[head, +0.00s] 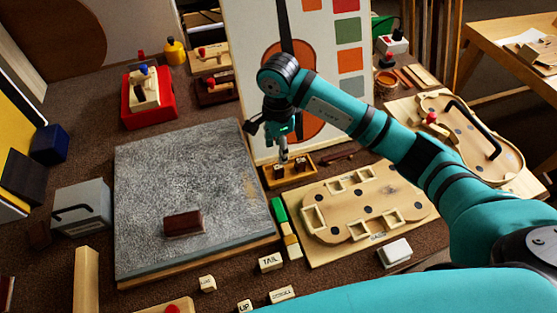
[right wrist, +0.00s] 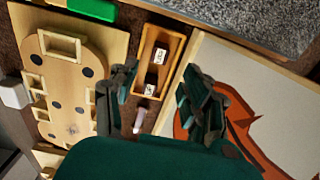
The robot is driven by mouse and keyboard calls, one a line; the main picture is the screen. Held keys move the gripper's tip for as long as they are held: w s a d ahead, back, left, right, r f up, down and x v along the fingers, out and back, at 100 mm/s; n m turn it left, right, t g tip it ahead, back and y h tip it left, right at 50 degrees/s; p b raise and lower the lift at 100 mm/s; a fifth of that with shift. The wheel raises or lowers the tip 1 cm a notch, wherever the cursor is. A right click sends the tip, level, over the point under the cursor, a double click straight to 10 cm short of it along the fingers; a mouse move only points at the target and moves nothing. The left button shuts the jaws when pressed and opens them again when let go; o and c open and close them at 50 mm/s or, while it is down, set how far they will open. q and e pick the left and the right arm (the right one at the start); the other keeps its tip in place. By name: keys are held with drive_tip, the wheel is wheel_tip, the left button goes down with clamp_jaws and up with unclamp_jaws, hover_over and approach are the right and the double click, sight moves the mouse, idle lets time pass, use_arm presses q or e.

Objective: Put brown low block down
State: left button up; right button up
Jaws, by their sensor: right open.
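A dark brown low block (head: 183,223) lies on the large grey speckled slab (head: 180,170), toward its front, with nothing touching it. My right gripper (head: 284,152) is beyond the slab's right side, over the small wooden tray (head: 291,178) that holds small dark blocks with white labels. In the right wrist view my right gripper (right wrist: 160,88) has its fingers spread, with no object held between them. The same tray (right wrist: 174,40) shows just past the fingers. The brown block is out of the right wrist view. My left gripper is not in view.
A violin-shaped board (head: 330,228) with square frames stands right of the slab. A white panel with colour patches (head: 345,85) rises behind the tray. Lettered blocks (head: 271,262) lie in front. A red box (head: 147,112) is behind the slab. Most of the slab is clear.

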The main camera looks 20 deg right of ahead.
drive_tip(key=shift+r, duration=2.45)
